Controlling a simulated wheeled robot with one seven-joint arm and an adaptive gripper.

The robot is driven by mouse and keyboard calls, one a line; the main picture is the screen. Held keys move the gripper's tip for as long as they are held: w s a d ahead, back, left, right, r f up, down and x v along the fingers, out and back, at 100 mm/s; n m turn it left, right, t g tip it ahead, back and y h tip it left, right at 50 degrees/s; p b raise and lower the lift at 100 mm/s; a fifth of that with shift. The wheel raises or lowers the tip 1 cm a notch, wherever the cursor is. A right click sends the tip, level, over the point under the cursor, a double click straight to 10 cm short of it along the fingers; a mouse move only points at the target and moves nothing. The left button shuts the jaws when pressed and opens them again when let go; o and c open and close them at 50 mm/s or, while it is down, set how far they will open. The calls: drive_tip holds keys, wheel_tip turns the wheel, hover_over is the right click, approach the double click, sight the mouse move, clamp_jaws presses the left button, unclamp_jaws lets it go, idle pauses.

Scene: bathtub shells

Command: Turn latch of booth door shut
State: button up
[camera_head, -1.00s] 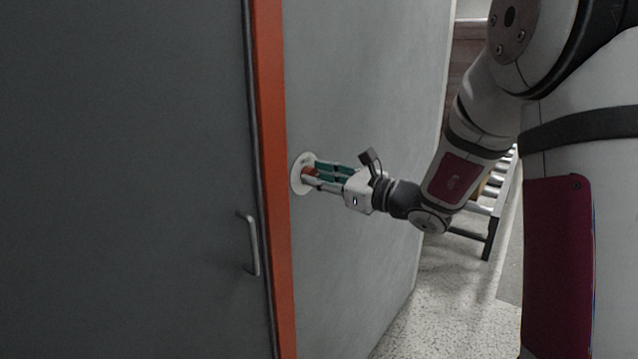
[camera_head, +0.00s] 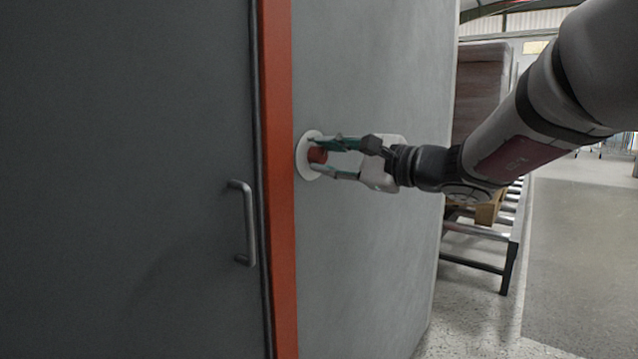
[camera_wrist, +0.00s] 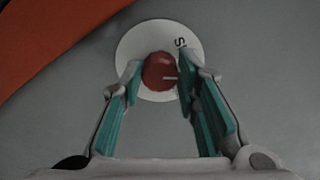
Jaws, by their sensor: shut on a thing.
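The latch is a round red knob (camera_head: 317,155) on a white disc (camera_head: 302,164) fixed to the grey wall right of the door frame. In the wrist view the knob (camera_wrist: 156,71) has a white mark pointing right. Lettering beginning with "S" shows on the disc (camera_wrist: 136,46), partly hidden by the right finger. My gripper (camera_head: 316,157) reaches in from the right, with its teal-padded fingers on either side of the knob and shut on it. The grey booth door (camera_head: 120,130) stands left of the orange frame (camera_head: 278,200) and looks closed.
A grey bar handle (camera_head: 249,222) sticks out from the door, lower left of the latch. The wall (camera_head: 380,280) ends at the right. Beyond it are a roller conveyor (camera_head: 490,235) with a brown stack (camera_head: 480,90) and open floor (camera_head: 570,240).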

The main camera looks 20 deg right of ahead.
drive_tip(key=n+b, duration=0.2)
drive_tip(key=b, duration=0.2)
drive_tip(key=n+b, duration=0.3)
drive_tip(key=b, duration=0.1)
drive_tip(key=shift+f, duration=0.35)
drive_tip(key=shift+n+b, duration=0.3)
drive_tip(key=shift+b, duration=0.45)
drive_tip(key=shift+r+n+b, duration=0.15)
drive_tip(key=shift+n+b, duration=0.15)
drive_tip(key=shift+b, duration=0.05)
drive_tip(key=o, duration=1.2)
drive_tip(key=shift+c, duration=0.2)
drive_tip(key=v, duration=1.2)
